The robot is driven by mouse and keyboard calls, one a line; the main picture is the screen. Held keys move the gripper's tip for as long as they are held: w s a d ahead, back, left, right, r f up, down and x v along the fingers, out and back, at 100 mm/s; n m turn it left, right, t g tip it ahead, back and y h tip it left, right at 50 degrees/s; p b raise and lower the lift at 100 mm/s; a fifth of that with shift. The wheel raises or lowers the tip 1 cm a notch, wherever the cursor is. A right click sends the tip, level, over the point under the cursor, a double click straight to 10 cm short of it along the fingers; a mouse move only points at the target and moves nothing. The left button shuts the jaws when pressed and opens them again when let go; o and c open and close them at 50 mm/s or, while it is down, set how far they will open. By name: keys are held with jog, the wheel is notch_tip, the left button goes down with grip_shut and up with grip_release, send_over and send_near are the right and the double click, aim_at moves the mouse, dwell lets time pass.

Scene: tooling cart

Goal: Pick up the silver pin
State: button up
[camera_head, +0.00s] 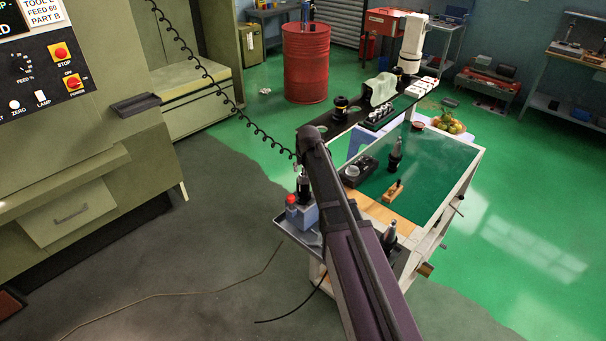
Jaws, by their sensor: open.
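I cannot make out the silver pin for certain in the head view. The tooling cart has a green top (438,172) with a wooden strip along its near edge. A small wooden block (393,193) with a dark upright piece lies on the green top. A dark tool holder with a pointed tip (395,158) stands behind it, and another (389,236) stands near the front edge. A black box (358,172) with round items sits at the left. My dark purple arm reaches up across the cart's left side. My gripper does not show; the arm may hide it.
A raised black rack (345,128) with tool holders runs along the cart's back left. A blue-grey tray (292,232) with a red-capped bottle (291,201) hangs at the left. A machine (85,190) stands left; green floor is free at right.

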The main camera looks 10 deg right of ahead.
dwell(0.4)
grip_shut()
jog(key=shift+r, duration=0.15)
notch_tip(320, 180, up, 3)
jog(key=p, duration=0.3)
jog(key=shift+f, duration=0.2)
jog(key=s+d+r+p, duration=0.1)
jog(key=s+d, duration=0.1)
jog(key=s, duration=0.5)
jog(key=s+d+r+p, duration=0.1)
jog(key=s+d, duration=0.2)
jog(key=s, duration=0.5)
jog(key=shift+d, duration=0.15)
dwell(0.5)
